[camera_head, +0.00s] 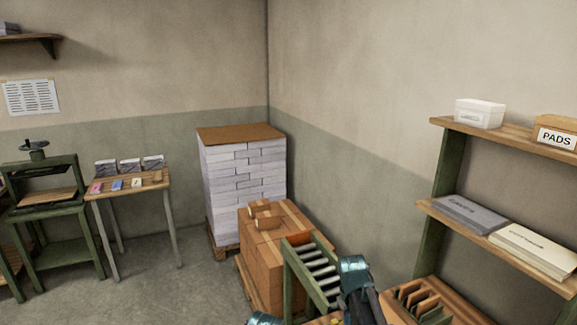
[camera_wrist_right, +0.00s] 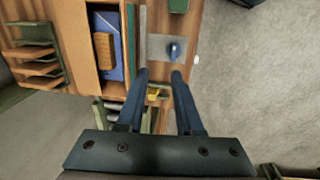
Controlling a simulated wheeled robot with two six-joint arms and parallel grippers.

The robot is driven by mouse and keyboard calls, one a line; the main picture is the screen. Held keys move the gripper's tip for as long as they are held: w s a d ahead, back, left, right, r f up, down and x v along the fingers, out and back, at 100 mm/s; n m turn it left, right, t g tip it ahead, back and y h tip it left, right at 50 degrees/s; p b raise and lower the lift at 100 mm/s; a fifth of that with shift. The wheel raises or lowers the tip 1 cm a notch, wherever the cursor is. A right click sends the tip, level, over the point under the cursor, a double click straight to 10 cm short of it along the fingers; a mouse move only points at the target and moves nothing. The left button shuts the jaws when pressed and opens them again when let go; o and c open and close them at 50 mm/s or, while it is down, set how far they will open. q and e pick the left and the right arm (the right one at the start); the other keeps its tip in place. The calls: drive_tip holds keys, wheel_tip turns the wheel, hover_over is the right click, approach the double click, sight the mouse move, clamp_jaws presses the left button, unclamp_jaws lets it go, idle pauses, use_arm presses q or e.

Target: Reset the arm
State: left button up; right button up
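My right gripper (camera_wrist_right: 160,76) shows in the right wrist view with its two dark blue fingers apart and a clear gap between them. It is open and nothing is held between the fingers. Behind the gap lie a wooden surface (camera_wrist_right: 160,59) and a small yellow thing (camera_wrist_right: 153,93). In the head view, teal and dark parts of my own arm show at the bottom edge. My left gripper cannot be made out in either view.
Near my arm stand a green roller rack (camera_head: 318,268), a stack of brown boxes (camera_head: 262,262) and a wooden slotted holder (camera_head: 425,303). Wall shelves (camera_head: 500,237) are on the right. A small table (camera_head: 128,196) stands at left. Floor (camera_head: 165,295) is clear at lower left.

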use_arm(q)
wheel_tip(320, 180, down, 9)
drive_tip(key=b, duration=0.7)
use_arm(e)
drive_tip(key=s+a+f, duration=0.4)
drive_tip(key=s+a, duration=0.3)
drive_tip(key=s, duration=0.2)
drive_tip(key=s+a+f, duration=0.5)
drive_tip(key=s+a, duration=0.2)
drive_tip(key=s, duration=0.3)
drive_tip(key=shift+g, duration=0.3)
use_arm(q)
drive_tip(key=shift+f, duration=0.1)
use_arm(e)
drive_tip(key=shift+w+f, duration=0.1)
